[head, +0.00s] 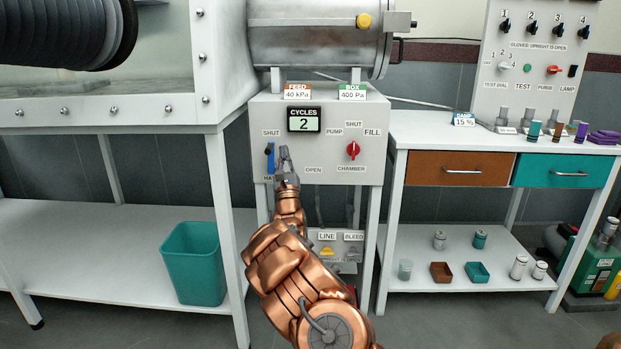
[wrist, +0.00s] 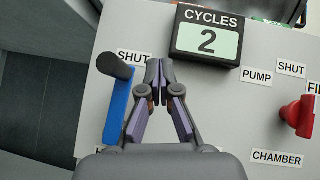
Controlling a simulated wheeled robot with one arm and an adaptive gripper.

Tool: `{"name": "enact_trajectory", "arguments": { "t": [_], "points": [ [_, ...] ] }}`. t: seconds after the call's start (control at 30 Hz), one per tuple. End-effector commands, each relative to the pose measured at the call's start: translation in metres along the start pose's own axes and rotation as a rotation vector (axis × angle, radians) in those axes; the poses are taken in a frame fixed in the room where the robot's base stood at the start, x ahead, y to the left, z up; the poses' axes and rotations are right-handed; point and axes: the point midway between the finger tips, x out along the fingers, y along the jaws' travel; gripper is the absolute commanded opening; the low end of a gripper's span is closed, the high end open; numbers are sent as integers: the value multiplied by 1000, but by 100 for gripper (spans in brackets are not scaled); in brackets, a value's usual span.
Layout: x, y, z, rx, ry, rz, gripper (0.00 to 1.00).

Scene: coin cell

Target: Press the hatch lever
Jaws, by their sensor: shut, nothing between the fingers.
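The hatch lever is a blue bar with a dark knob at its top end. It stands nearly upright at the left of the grey control panel, by the SHUT label, in the head view (head: 269,158) and the wrist view (wrist: 119,105). My gripper (head: 284,152) is shut and empty in front of the panel, just right of the lever. In the wrist view the fingertips of my gripper (wrist: 158,70) are beside the lever's knob, with a small gap. The label below the lever is mostly hidden by my gripper.
A CYCLES display (head: 304,119) reading 2 sits above and right of my gripper. A red chamber knob (head: 353,150) is further right on the panel. A metal cylinder (head: 318,35) lies above. A glovebox stands to the left, with a teal bin (head: 193,262) below.

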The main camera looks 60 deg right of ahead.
Motion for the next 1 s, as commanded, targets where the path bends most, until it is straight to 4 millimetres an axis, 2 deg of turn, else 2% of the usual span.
{"name": "enact_trajectory", "arguments": {
  "t": [0.1, 0.2, 0.6, 1.0],
  "points": [
    [-5, -4, -6, 8, -2, 9, 0],
    [-10, -8, -1, 10, 0, 14, 0],
    [-41, -44, 9, 1, 2, 6, 0],
    [-70, -68, 20, 5, 0, 7, 0]
  ]
}}
